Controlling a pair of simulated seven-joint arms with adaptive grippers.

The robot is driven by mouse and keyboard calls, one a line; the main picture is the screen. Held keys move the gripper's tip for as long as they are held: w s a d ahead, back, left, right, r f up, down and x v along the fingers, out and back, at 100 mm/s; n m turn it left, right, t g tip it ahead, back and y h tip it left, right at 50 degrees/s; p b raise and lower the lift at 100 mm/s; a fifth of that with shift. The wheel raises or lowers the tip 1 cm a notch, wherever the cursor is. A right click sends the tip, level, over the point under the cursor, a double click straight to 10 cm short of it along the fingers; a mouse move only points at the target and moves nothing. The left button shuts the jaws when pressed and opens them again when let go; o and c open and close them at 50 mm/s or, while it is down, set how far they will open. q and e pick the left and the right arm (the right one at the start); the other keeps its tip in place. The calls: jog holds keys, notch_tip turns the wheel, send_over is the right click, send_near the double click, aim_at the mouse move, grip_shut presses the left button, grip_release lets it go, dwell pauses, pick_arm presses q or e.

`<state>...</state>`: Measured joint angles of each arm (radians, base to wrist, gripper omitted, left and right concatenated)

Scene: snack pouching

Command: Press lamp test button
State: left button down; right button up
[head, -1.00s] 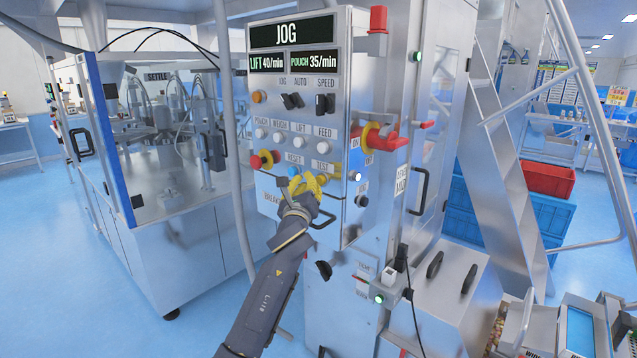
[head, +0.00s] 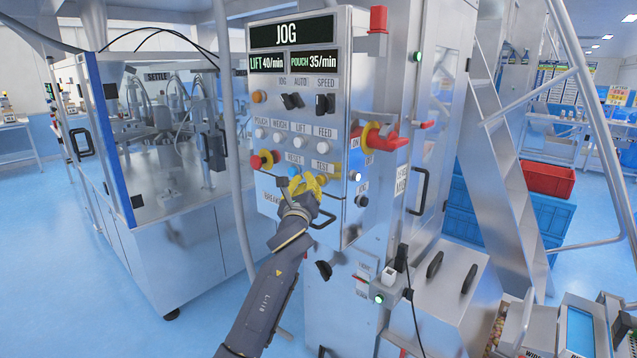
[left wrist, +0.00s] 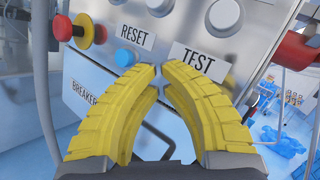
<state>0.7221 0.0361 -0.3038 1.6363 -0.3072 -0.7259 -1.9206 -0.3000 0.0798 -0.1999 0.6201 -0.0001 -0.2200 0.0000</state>
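The control panel (head: 290,215) carries a TEST label (head: 322,168), which also shows large in the left wrist view (left wrist: 198,61). The lamp test button under that label is hidden behind or blends with my yellow fingers. My left gripper (head: 306,180) is in front of the panel's lower button row. In the left wrist view its two curved yellow fingers (left wrist: 160,70) come together at the tips with almost no gap, and nothing shows between them. The tips are just below and left of the TEST label. Contact with the panel cannot be told. My right gripper is not in view.
A blue RESET button (left wrist: 125,57) is close to the left fingertip. A red knob (head: 256,162) is left on the panel, and a red-and-yellow switch handle (head: 376,138) is on the right.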

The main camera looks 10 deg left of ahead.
pick_arm(q)
jog(key=shift+w+d, duration=0.5)
jog(key=shift+w, duration=0.25)
dwell(1.3)
jog(key=shift+s+a, duration=0.1)
dwell(0.4)
jog(key=shift+s+a, duration=0.45)
jog(key=shift+s, duration=0.2)
jog(key=shift+s+a, duration=0.45)
jog(key=shift+s, duration=0.25)
jog(key=shift+s+a, duration=0.45)
jog(key=shift+s, duration=0.25)
jog(key=shift+s+a, duration=0.45)
jog(key=shift+s, duration=0.25)
